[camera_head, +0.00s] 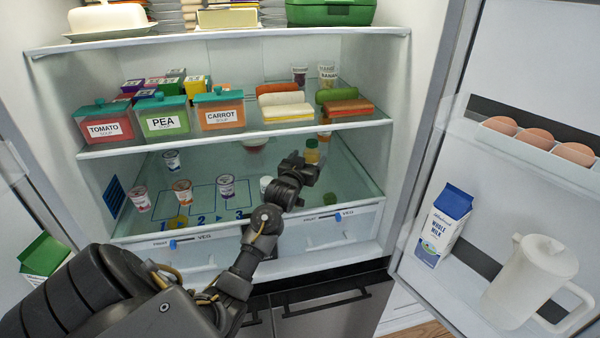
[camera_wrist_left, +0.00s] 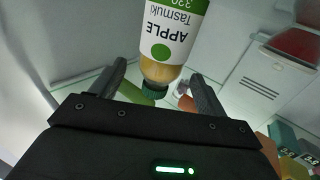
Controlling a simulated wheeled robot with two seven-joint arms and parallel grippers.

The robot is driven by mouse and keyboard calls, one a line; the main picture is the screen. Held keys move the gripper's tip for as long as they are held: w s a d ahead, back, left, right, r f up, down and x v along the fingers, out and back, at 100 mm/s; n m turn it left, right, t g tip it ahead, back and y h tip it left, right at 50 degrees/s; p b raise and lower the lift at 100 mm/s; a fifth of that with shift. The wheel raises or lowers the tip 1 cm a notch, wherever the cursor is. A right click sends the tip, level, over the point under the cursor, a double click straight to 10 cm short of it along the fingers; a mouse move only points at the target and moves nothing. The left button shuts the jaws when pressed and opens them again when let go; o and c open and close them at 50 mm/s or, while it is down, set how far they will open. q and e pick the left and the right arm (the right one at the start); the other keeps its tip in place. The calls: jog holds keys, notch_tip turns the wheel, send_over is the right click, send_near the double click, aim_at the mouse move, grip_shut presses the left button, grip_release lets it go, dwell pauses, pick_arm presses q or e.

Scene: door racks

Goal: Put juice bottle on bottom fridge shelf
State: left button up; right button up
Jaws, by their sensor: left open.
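The juice bottle (camera_wrist_left: 172,38), labelled APPLE Tasmuki with a dark green cap, shows in the left wrist view, its cap end toward my gripper. In the head view a small bottle (camera_head: 312,152), probably the same one, appears just beyond my gripper, partly hidden by it. It seems to stand on the bottom fridge shelf (camera_head: 275,202). My left gripper (camera_head: 312,172) reaches over that shelf. In the wrist view its two fingers (camera_wrist_left: 158,88) are open, one each side of the cap, with gaps visible. My right gripper is not in view.
Several yogurt cups (camera_head: 182,190) stand on the bottom shelf, left of my gripper. The middle shelf (camera_head: 300,127) above holds soup boxes and sandwiches. The open right door (camera_head: 490,180) carries a milk carton (camera_head: 443,222), a white pitcher (camera_head: 528,280) and eggs (camera_head: 538,137). Drawers sit below.

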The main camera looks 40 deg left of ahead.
pick_arm(q)
jog(key=b+v, duration=0.2)
jog(key=v, duration=0.6)
jog(key=shift+s, duration=0.2)
